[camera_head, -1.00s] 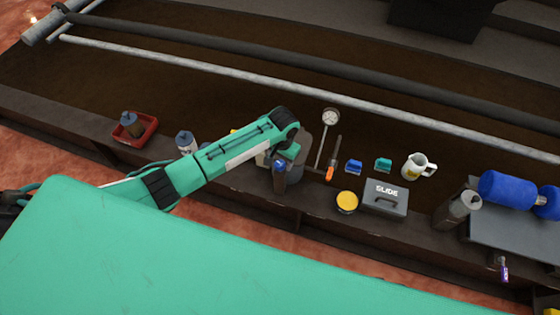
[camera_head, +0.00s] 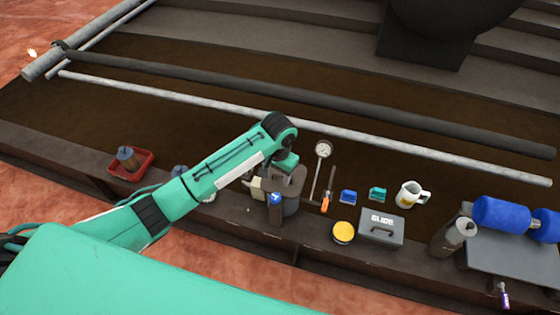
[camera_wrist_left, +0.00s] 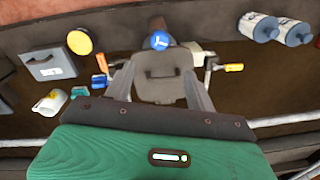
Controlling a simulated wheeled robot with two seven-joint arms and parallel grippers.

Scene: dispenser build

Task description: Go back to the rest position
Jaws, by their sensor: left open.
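My left gripper (camera_head: 287,165) is above and just behind a grey dispenser-like body (camera_head: 290,184) on the dark ledge. In the left wrist view my left gripper (camera_wrist_left: 160,88) has its two fingers spread, with the grey body (camera_wrist_left: 162,85) showing between them. Nothing is seen held. A dark bottle with a blue top (camera_head: 275,208) stands at the front of the grey body; its blue top (camera_wrist_left: 159,41) shows round in the left wrist view. The head view's arm hides part of the ledge. My right gripper is not in view.
A red tray (camera_head: 148,167) with a bottle lies at the left. To the right stand a dial gauge (camera_head: 322,150), an orange-handled tool (camera_head: 325,203), a yellow-lidded tin (camera_head: 343,232), a grey box (camera_head: 381,228) and a mug (camera_head: 411,194). Blue cylinders (camera_head: 500,212) lie far right.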

